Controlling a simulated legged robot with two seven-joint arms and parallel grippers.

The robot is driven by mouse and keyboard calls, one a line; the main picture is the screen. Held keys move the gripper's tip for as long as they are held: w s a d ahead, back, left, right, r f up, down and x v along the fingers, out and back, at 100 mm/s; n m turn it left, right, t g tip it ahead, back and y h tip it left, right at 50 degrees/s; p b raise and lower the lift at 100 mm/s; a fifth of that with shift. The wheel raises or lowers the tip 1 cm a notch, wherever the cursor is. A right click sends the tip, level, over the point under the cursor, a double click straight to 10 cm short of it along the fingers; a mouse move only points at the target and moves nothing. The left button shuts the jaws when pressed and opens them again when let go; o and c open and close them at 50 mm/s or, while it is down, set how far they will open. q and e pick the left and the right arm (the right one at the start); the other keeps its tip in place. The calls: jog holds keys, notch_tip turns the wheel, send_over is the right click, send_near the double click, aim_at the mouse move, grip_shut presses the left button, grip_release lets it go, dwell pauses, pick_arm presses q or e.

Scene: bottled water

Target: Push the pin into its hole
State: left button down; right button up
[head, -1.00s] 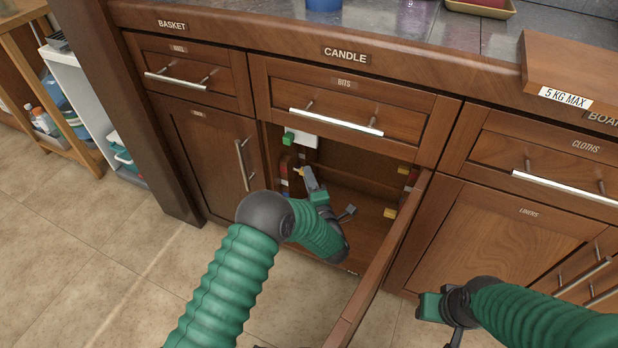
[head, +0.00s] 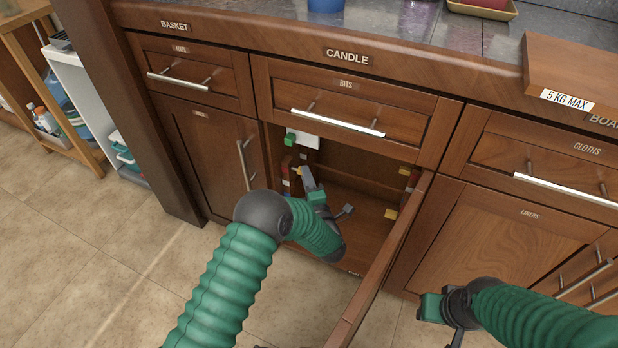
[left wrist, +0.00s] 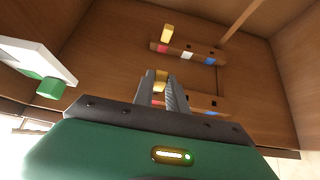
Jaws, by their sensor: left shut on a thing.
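My left gripper (head: 305,174) reaches into the open cabinet under the BITS drawer. In the left wrist view its fingers (left wrist: 161,88) are shut on a yellow pin (left wrist: 161,76), whose far end shows between the tips. The pin is in front of a lower wooden strip (left wrist: 203,101) with coloured pieces. The fingers hide part of this strip, so I cannot tell how deep the pin sits. A second strip (left wrist: 188,53) farther off carries red, white and blue pieces, and a yellow pin (left wrist: 167,33) sticks out at its left end. My right gripper (head: 434,307) is outside the cabinet, its fingers unclear.
The open cabinet door (head: 385,262) stands right of my left arm. A white plate with a green block (left wrist: 51,88) is at the upper left of the opening. Yellow blocks (head: 391,213) are on the cabinet's right side. The BITS drawer handle (head: 338,122) juts out above.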

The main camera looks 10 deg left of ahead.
pick_arm(q)
jog(key=shift+w+a, duration=0.2)
jog(key=shift+a, duration=0.9)
jog(key=c, duration=1.3)
grip_release()
jog(key=shift+o, duration=0.2)
jog(key=p+v, duration=0.5)
jog(key=v, duration=0.7)
jog(key=shift+f, duration=0.1)
